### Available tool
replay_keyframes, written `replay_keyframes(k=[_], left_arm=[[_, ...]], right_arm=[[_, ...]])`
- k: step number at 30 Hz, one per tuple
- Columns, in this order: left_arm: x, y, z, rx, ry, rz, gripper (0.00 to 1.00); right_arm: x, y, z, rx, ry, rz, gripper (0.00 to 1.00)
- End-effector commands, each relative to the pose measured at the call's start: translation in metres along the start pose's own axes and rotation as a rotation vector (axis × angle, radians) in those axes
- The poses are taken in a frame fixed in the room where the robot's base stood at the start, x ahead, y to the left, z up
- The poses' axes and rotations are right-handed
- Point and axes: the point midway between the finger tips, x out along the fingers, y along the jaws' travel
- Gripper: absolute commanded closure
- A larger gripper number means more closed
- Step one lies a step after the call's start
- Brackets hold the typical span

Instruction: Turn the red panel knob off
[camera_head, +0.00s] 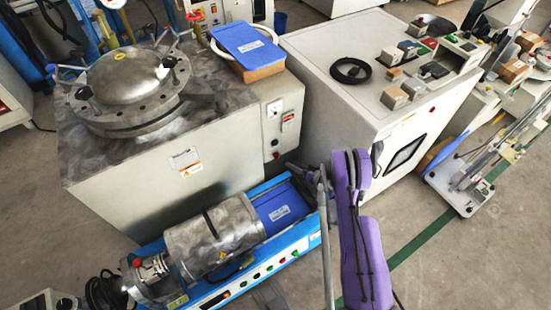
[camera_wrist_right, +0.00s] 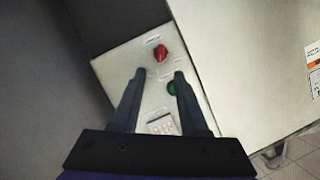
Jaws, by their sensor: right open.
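The red panel knob (camera_wrist_right: 160,53) shows in the right wrist view on a pale panel, just beyond and between my open fingertips, apart from them. A green button (camera_wrist_right: 171,88) sits beside it, between the fingers. In the head view the red knob (camera_head: 276,155) is small, low on the front panel of the grey cabinet. My right gripper (camera_head: 300,172) is just right of and below it, at the end of my purple arm; its fingers are small there. In the right wrist view the right gripper (camera_wrist_right: 159,74) is open and empty. My left gripper is not in view.
The grey cabinet (camera_head: 150,215) carries a round metal lid vessel (camera_head: 125,75). A blue machine with a metal cylinder (camera_head: 215,238) stands close below the panel. A white cabinet (camera_head: 330,60) stands to the right, with a gap between the two.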

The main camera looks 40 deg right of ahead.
Motion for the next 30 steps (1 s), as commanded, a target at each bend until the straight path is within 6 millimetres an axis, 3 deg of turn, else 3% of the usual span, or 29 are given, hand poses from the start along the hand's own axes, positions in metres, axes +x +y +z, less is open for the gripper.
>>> replay_keyframes(k=[9,15,27,30], left_arm=[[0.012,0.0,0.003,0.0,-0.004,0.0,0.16],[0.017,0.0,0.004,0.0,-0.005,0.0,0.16],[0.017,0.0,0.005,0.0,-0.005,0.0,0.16],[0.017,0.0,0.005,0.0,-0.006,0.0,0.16]], right_arm=[[0.062,-0.001,0.002,-0.001,-0.003,-0.002,0.56],[0.087,-0.001,0.001,0.0,-0.002,-0.001,0.56],[0.094,-0.001,0.0,0.0,-0.002,0.0,0.56],[0.094,-0.001,0.0,0.0,-0.002,0.0,0.74]])
